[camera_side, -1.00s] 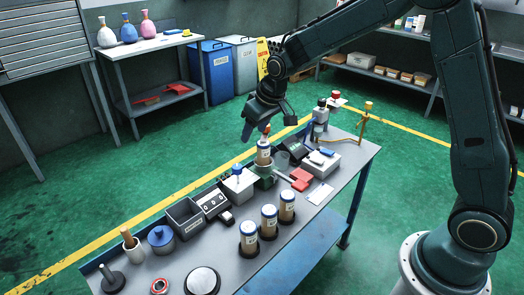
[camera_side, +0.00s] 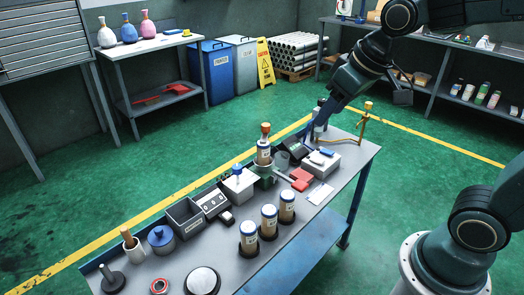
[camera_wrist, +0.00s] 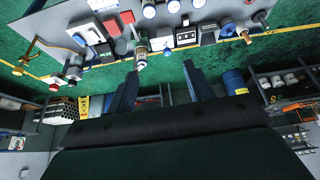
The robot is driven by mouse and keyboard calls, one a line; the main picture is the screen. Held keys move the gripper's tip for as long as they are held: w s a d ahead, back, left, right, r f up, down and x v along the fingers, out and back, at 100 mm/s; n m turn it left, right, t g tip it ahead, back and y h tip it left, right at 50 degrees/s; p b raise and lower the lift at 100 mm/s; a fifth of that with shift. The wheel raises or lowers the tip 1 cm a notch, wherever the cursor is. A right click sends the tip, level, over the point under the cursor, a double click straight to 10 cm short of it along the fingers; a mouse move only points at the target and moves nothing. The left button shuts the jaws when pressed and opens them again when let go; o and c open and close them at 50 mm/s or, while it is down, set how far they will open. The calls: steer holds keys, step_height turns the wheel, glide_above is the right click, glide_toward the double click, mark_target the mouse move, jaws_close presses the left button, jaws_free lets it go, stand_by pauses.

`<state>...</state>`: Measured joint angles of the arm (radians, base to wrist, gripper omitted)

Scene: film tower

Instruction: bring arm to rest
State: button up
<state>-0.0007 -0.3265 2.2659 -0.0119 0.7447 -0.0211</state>
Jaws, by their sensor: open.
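My gripper (camera_side: 318,122) hangs over the far end of the workbench, tilted down to the left, with its blue fingers in front of the items there. In the wrist view my gripper (camera_wrist: 160,88) has its two blue fingers spread apart with nothing held between them. The bottle also shows in the wrist view (camera_wrist: 141,57), beyond the fingers.
The workbench (camera_side: 312,232) carries three blue-capped jars (camera_side: 269,222), a dark open bin (camera_side: 186,219), a grey box (camera_side: 322,162), red pieces (camera_side: 300,178) and a brass stand (camera_side: 366,124) near my gripper. Open green floor lies behind the bench. Shelves stand at the back right.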

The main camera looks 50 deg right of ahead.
steer(key=s, duration=1.2)
steer(key=shift+s+d+f, duration=0.15)
steer(key=shift+f, duration=0.2)
